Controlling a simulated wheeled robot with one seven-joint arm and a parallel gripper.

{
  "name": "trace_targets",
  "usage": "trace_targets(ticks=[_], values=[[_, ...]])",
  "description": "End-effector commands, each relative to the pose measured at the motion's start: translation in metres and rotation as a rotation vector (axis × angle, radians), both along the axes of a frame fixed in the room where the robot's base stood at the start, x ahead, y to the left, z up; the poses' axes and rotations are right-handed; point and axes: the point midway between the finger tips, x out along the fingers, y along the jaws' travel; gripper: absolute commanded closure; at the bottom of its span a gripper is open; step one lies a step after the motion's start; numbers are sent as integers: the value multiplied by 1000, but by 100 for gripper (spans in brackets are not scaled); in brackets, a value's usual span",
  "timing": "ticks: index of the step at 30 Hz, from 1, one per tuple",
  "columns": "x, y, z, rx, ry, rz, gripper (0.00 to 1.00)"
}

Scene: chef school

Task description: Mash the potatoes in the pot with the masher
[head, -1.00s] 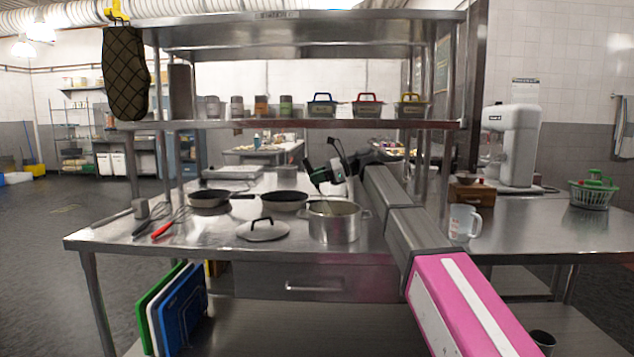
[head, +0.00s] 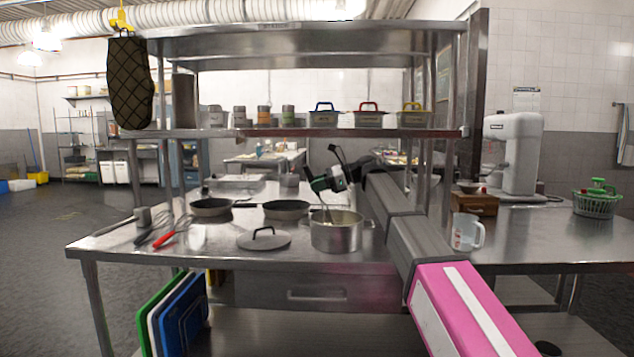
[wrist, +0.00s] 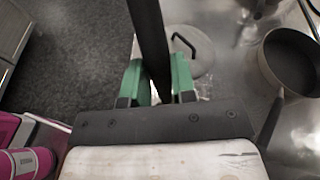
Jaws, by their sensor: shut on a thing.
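The metal pot (head: 334,237) stands uncovered on the steel table, right of its lid (head: 264,241). My gripper (head: 321,185) is above the pot. In the wrist view my gripper (wrist: 158,78) has its green fingers shut on the dark handle of the masher (wrist: 147,28). In the head view the thin shaft of the masher (head: 326,211) slants down into the pot's mouth. The masher's head is hidden inside the pot. The potatoes cannot be made out behind the pot's rim. The pot is not clearly seen in the wrist view.
Two frying pans (head: 286,209) stand behind the lid. A measuring jug (head: 466,232) and a wooden box (head: 474,204) stand to the right. A shelf (head: 300,132) with jars and bins spans above the table.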

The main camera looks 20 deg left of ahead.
Motion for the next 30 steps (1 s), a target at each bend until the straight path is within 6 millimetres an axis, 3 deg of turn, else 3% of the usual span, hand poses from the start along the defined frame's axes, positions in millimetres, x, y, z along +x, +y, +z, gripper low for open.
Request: trace_targets(ticks=[14, 30], values=[[0, 0, -27, 1, 0, -1, 99], [1, 0, -20, 2, -2, 0, 99]])
